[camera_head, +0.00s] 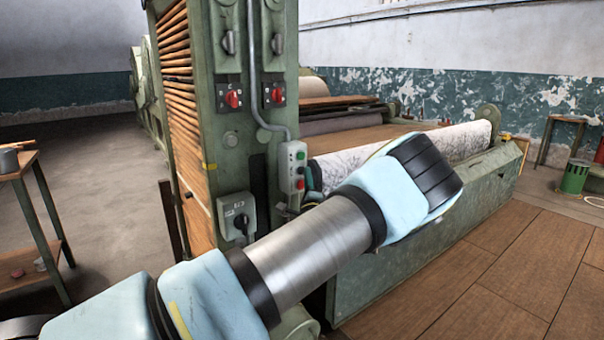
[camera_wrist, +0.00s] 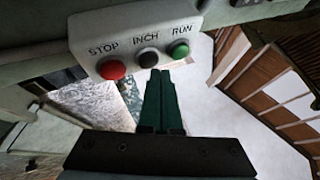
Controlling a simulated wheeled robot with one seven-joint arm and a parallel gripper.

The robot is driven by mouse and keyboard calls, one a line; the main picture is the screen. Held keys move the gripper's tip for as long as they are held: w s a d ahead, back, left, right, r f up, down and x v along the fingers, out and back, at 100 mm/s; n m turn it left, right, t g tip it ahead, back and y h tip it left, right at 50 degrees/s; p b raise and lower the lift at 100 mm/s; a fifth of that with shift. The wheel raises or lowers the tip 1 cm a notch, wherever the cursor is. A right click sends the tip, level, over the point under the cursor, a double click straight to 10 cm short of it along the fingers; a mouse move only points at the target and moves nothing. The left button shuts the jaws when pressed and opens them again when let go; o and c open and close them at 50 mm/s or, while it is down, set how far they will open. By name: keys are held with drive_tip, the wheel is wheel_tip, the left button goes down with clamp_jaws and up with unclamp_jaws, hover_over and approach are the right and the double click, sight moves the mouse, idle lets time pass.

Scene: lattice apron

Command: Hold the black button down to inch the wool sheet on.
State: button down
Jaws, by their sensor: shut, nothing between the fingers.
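The black INCH button (camera_wrist: 148,57) sits on a pale control box (camera_wrist: 185,22), between the red STOP button (camera_wrist: 112,69) and the green RUN button (camera_wrist: 179,49). In the head view the box (camera_head: 291,160) hangs on the green machine's front post. My gripper (camera_wrist: 160,72) is shut and empty, its dark green fingers pointing at the box. The tips appear just below the black button, slightly toward the green one; I cannot tell whether they touch. In the head view my arm hides most of the gripper.
A grey switch box (camera_head: 237,215) is mounted lower on the post, left of the control box. Red rotary switches (camera_head: 233,99) sit above. A small table (camera_head: 25,165) stands at the far left. Wooden floor (camera_head: 500,285) at right is clear.

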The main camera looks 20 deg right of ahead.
drive_tip(key=shift+w+a+b, duration=0.15)
drive_tip(key=shift+w+b, duration=0.15)
drive_tip(key=shift+w, duration=0.4)
idle(1.7)
drive_tip(key=shift+s, duration=0.15)
idle(1.2)
drive_tip(key=shift+s+d, duration=0.2)
drive_tip(key=shift+s, duration=0.6)
drive_tip(key=shift+s+d, duration=0.25)
drive_tip(key=shift+s, duration=1)
drive_tip(key=shift+s+d, duration=0.25)
drive_tip(key=shift+s, duration=0.95)
